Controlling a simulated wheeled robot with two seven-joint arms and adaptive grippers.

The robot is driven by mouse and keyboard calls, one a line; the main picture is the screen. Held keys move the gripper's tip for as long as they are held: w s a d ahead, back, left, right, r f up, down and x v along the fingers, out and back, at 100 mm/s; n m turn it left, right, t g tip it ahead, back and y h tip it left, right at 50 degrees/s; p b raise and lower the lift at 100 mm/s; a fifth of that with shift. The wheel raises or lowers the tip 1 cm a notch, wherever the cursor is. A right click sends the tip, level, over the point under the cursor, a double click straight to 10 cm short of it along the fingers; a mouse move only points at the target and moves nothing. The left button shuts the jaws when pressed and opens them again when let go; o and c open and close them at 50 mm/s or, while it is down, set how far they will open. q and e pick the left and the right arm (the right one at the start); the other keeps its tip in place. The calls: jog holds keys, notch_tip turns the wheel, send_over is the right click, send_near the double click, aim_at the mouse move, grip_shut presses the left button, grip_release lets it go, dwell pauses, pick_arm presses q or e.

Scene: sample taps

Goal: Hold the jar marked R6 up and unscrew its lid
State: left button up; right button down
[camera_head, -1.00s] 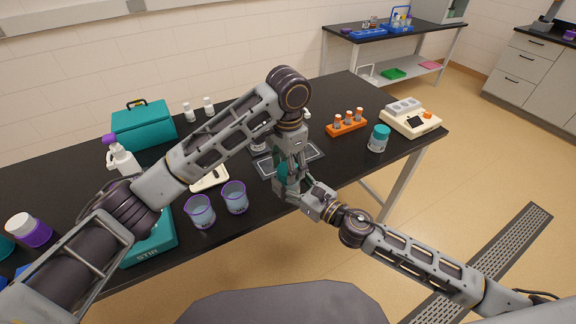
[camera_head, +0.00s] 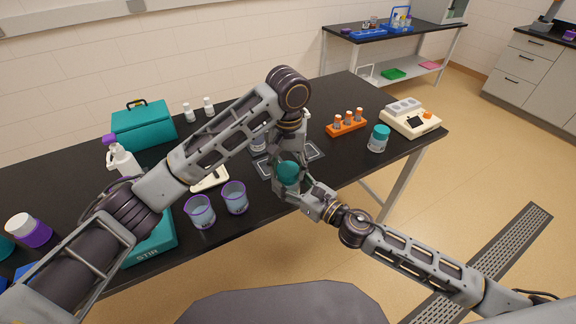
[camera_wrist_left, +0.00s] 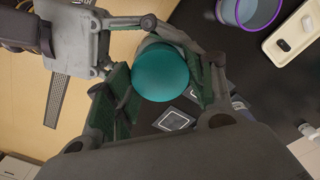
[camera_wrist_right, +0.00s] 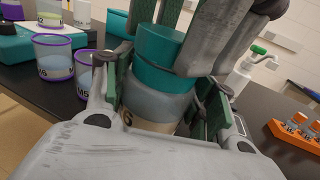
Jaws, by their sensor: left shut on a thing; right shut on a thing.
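The jar (camera_wrist_right: 152,98) is upright in the right wrist view, with a teal lid (camera_wrist_right: 168,55) on its top. A "6" shows on its label; the rest is covered. My right gripper (camera_wrist_right: 160,112) is shut around the jar's body. My left gripper (camera_wrist_right: 200,38) comes down from above with its fingers closed on the lid. The lid also shows from above between the left fingers in the left wrist view (camera_wrist_left: 161,72). In the head view, the lid (camera_head: 288,172) is at the table's front edge, and my left wrist and arm hide part of the jar.
Two purple-rimmed beakers (camera_head: 235,197) stand left of the jar, beside a teal stirrer (camera_head: 152,245). An orange tube rack (camera_head: 347,126), another teal-lidded jar (camera_head: 378,139) and a cream instrument (camera_head: 411,118) stand to the right. A dark mat (camera_head: 312,152) lies behind the grippers.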

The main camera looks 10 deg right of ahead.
aim_at(287, 168)
pick_arm(q)
jog(key=n, duration=1.1)
jog(key=shift+n, duration=0.4)
jog(key=shift+r, duration=1.2)
dwell(0.9)
jog(key=shift+r, duration=1.95)
jog(key=shift+w+a+f, duration=0.1)
